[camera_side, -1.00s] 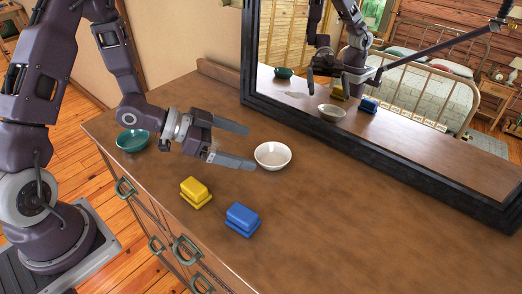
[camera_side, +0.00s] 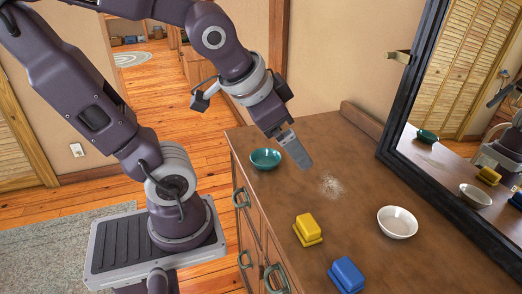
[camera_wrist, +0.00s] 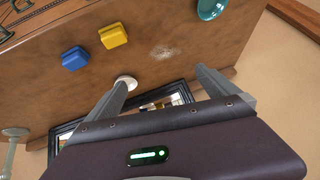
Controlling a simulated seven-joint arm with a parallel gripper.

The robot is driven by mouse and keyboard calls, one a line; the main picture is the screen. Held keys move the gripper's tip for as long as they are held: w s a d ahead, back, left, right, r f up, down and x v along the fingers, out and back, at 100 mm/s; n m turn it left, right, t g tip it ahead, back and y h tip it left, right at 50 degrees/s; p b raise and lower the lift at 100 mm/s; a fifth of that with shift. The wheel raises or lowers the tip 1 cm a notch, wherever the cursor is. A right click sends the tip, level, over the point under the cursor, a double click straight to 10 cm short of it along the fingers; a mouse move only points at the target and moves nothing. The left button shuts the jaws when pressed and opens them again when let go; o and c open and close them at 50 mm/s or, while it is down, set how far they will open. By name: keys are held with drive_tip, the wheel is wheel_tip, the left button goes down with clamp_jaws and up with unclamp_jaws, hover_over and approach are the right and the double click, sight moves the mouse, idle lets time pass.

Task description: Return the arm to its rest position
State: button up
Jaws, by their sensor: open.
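My gripper (camera_side: 303,163) is held above the back part of the wooden dresser top, pointing down and to the right, near the green bowl. In the side view its fingers overlap. In the wrist view (camera_wrist: 165,76) the two fingers stand wide apart with nothing between them. My arm is raised and bent from its base at the left, with the elbow partly cut off by the top edge.
A black-framed mirror (camera_side: 408,85) stands along the right.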

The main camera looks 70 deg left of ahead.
drive_tip(key=s+d+g+h, duration=0.1)
drive_tip(key=s+d, duration=0.3)
drive_tip(key=s, duration=0.3)
drive_tip(key=shift+d+r+n+h, duration=0.15)
drive_tip(key=shift+r+n+h, duration=0.15)
drive_tip(key=shift+r+h, duration=0.1)
